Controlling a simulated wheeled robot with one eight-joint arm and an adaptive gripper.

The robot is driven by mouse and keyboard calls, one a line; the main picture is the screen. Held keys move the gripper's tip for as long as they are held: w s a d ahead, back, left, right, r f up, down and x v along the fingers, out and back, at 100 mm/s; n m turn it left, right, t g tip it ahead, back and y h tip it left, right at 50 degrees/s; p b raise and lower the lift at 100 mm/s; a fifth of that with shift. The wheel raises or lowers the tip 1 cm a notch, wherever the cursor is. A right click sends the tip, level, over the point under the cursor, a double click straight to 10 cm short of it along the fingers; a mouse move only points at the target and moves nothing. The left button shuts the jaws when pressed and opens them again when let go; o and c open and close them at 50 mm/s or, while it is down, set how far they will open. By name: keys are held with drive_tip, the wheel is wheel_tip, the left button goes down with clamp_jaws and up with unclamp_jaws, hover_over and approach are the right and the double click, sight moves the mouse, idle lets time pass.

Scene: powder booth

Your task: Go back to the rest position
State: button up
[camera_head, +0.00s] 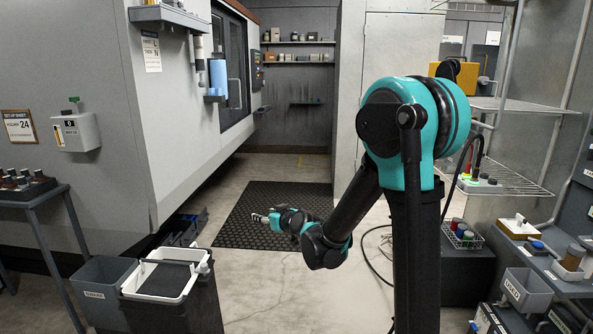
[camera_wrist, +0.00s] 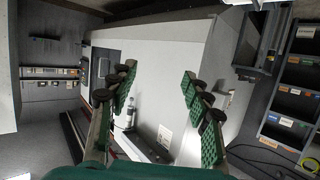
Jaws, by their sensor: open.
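My gripper (camera_head: 260,218) reaches out to the left at the end of my teal and black arm, above the black floor mat (camera_head: 232,235) in the head view. In the wrist view my gripper (camera_wrist: 158,82) has its two green-padded fingers well apart. Nothing is between the fingers. The large grey booth (camera_wrist: 180,62) lies beyond the fingers, apart from them. The arm is bent down from its shoulder, with the forearm pointing left.
A grey bin (camera_head: 97,285) and a black bin with a white frame (camera_head: 175,303) stand at front left. A side table (camera_head: 35,192) stands at far left. A wire rack (camera_head: 510,180) and a shelf unit (camera_head: 548,262) stand at right.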

drive_tip(key=s+d+f+m+g+h, duration=0.2)
drive_tip(key=s+d+f, duration=0.2)
drive_tip(key=s+d, duration=0.6)
drive_tip(key=s+d+f+m+g+h, duration=0.2)
drive_tip(key=s+d+f+g+h, duration=0.1)
drive_tip(key=s+d, duration=0.6)
drive_tip(key=s+d+f+m+g+h, duration=0.2)
drive_tip(key=s+d+f, duration=0.4)
drive_tip(key=s+d, duration=0.4)
drive_tip(key=shift+s+d+m+g+h, duration=0.3)
drive_tip(key=shift+s+h, duration=0.2)
drive_tip(key=shift+h, duration=0.1)
